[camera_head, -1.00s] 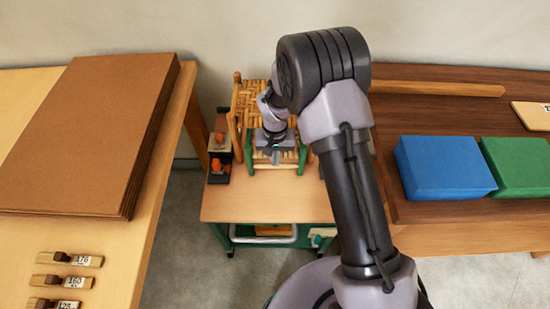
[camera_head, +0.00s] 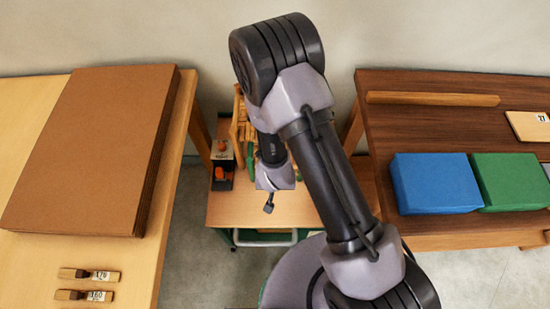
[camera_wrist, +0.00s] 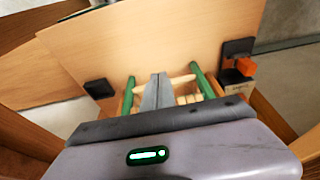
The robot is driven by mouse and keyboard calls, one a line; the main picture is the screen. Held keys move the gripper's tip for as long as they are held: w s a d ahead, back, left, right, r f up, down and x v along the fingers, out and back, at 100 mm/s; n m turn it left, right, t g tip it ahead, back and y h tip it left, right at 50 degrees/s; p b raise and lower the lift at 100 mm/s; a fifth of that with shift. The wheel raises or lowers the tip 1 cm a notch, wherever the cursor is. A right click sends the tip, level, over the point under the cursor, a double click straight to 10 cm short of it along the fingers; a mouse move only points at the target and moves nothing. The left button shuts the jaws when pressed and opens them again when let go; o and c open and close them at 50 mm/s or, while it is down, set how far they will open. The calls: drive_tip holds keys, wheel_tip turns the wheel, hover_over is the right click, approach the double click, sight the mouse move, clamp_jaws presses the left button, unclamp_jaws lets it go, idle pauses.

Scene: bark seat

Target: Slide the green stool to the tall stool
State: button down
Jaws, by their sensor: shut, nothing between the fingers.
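The green stool (camera_head: 251,157) stands on the small wooden worktop, mostly hidden behind my arm; parts of its green frame show. In the wrist view its two green legs (camera_wrist: 202,82) and pale rungs show beyond the fingers. A woven stool with natural wood posts (camera_head: 238,122), seemingly the tall stool, stands at the left back of the worktop. How close the two stools are is hidden. My gripper (camera_head: 268,206) is shut and empty, at the near side of the green stool in the head view. In the wrist view the closed fingers (camera_wrist: 158,80) appear between its legs; contact cannot be told.
The worktop (camera_head: 240,210) is bare at its front. A dark holder with orange items (camera_head: 222,172) stands at its left edge. A brown stack of boards (camera_head: 90,150) lies on the left table. Blue (camera_head: 435,183) and green (camera_head: 508,181) blocks lie on the right table.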

drive_tip(key=b+x, duration=0.1)
drive_tip(key=x, duration=0.2)
drive_tip(key=b+x, duration=0.1)
drive_tip(key=x, duration=0.2)
drive_tip(key=b+x, duration=0.1)
drive_tip(key=x, duration=0.2)
drive_tip(key=shift+s+d+f+b, duration=0.1)
drive_tip(key=shift+s+d+b, duration=0.15)
drive_tip(key=shift+s+b, duration=0.1)
drive_tip(key=w, duration=0.3)
drive_tip(key=shift+w+f+b, duration=0.2)
drive_tip(key=shift+f+b, duration=0.1)
drive_tip(key=shift+f, duration=0.05)
drive_tip(key=shift+w+r, duration=0.1)
drive_tip(key=shift+w, duration=0.4)
